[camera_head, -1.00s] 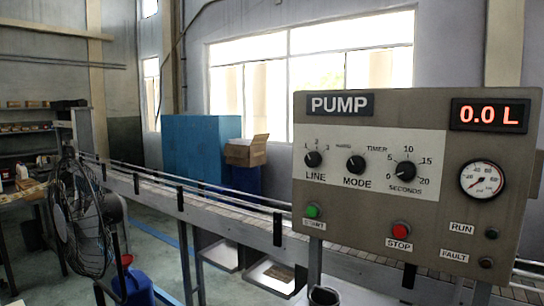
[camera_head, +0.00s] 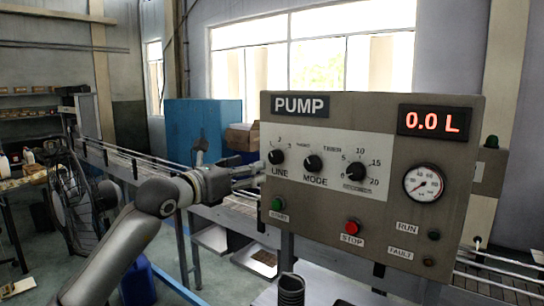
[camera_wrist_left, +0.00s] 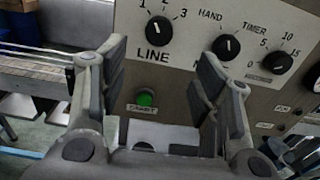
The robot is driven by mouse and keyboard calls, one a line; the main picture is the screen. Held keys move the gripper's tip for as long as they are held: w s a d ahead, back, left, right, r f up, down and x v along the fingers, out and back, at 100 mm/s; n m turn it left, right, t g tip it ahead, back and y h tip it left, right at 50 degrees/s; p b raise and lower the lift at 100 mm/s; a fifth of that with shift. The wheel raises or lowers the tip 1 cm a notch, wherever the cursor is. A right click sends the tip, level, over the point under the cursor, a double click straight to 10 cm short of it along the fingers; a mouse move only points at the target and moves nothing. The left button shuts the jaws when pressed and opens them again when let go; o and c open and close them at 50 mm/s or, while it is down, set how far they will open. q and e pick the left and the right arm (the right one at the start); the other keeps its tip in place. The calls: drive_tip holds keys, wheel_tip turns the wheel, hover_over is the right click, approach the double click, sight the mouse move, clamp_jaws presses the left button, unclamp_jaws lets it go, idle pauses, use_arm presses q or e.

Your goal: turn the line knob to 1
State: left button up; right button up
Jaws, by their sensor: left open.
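The line knob (camera_head: 276,157) is a round black knob at the upper left of the pump panel (camera_head: 385,225), with marks 1, 2 and 3 above it. It also shows in the left wrist view (camera_wrist_left: 158,30), above and between the fingers. Its pointer is too small for me to be sure which mark it faces. My left gripper (camera_head: 250,178) is just left of the panel, near the line knob and apart from it. In the left wrist view the fingers (camera_wrist_left: 161,68) are spread and empty. My right gripper is in no view.
The mode knob (camera_head: 314,163) and timer knob (camera_head: 356,172) are to the right of the line knob. The green start button (camera_head: 277,204) is below it and the red stop button (camera_head: 352,227) is lower right. A conveyor (camera_head: 232,217) runs behind the panel.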

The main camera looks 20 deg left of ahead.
sight(273, 159)
use_arm(q)
drive_tip(key=p+x, duration=0.1)
drive_tip(key=x, duration=0.2)
drive_tip(key=p+x, duration=0.2)
drive_tip(key=x, duration=0.1)
drive_tip(key=p+x, duration=0.1)
drive_tip(key=x, duration=0.2)
drive_tip(key=shift+a+r, duration=0.15)
drive_tip(key=shift+r, duration=0.2)
drive_tip(key=shift+p+x, duration=0.6)
drive_tip(key=shift+x, duration=0.35)
drive_tip(key=shift+f, duration=0.2)
drive_tip(key=shift+c, duration=0.3)
